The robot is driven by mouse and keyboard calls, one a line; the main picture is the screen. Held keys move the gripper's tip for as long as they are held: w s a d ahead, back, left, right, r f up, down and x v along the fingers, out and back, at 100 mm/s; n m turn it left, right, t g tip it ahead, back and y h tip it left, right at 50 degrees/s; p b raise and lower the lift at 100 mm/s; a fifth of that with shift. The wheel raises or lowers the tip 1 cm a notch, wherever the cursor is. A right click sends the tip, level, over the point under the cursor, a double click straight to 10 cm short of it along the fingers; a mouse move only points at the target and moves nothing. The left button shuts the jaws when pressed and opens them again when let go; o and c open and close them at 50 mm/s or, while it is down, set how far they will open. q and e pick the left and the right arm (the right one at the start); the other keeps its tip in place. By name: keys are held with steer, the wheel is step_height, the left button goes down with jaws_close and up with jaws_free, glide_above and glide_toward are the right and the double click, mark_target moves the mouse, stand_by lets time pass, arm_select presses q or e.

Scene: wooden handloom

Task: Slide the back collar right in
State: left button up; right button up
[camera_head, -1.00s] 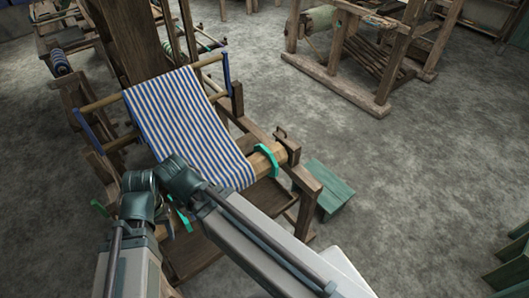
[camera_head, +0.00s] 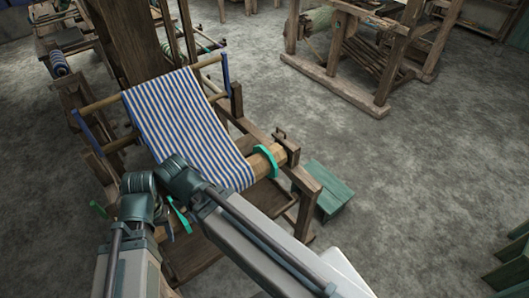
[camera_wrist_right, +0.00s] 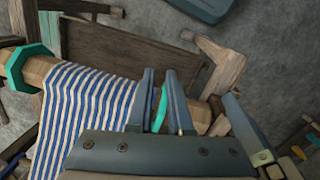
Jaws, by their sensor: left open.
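The front beam of a wooden loom carries blue-and-white striped cloth (camera_head: 190,120). One teal collar (camera_head: 266,161) rings its right end in the head view; it shows at left in the right wrist view (camera_wrist_right: 20,66). A second teal collar (camera_head: 179,215) is mostly hidden by my arms. In the right wrist view, a teal sliver (camera_wrist_right: 160,108) of it fills the narrow gap between the fingers of my right gripper (camera_wrist_right: 160,85), beside the cloth edge. My left gripper (camera_head: 168,228) is open near that same end, largely hidden.
Loom posts and side rails (camera_head: 305,180) frame the beam. A green bench (camera_head: 328,190) stands right of the loom. Another loom (camera_head: 350,60) stands at the back, with clear grey floor between. A grey-blue part (camera_wrist_right: 242,118) stands close to my right gripper.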

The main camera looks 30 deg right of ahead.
steer(key=o, duration=0.5)
steer(key=shift+y, duration=0.9)
steer(key=f+b, duration=0.1)
steer(key=w+d+f+b, duration=0.1)
steer(key=w+f+b, duration=0.1)
steer(key=shift+w+d+f, duration=0.15)
steer(key=shift+d+f, duration=0.2)
steer(key=shift+d, duration=0.05)
steer(key=m+t+y+b, duration=0.1)
steer(key=m+t+b, duration=0.1)
steer(key=t+b, duration=1.45)
glide_toward(261, 148)
steer(key=w+g+b, duration=0.1)
steer(key=w+b, duration=0.1)
steer(key=w, duration=0.1)
steer(key=w+f+g+b, duration=0.1)
steer(key=w+b, duration=0.1)
steer(key=w, duration=0.1)
steer(key=w+f+g+b, duration=0.1)
steer(key=w+b, duration=0.1)
steer(key=w, duration=0.1)
steer(key=shift+w+f+b, duration=0.25)
steer(key=shift+w+b, duration=0.05)
steer(key=shift+b, duration=0.1)
steer(key=shift+x, duration=0.8)
steer(key=shift+c, duration=0.2)
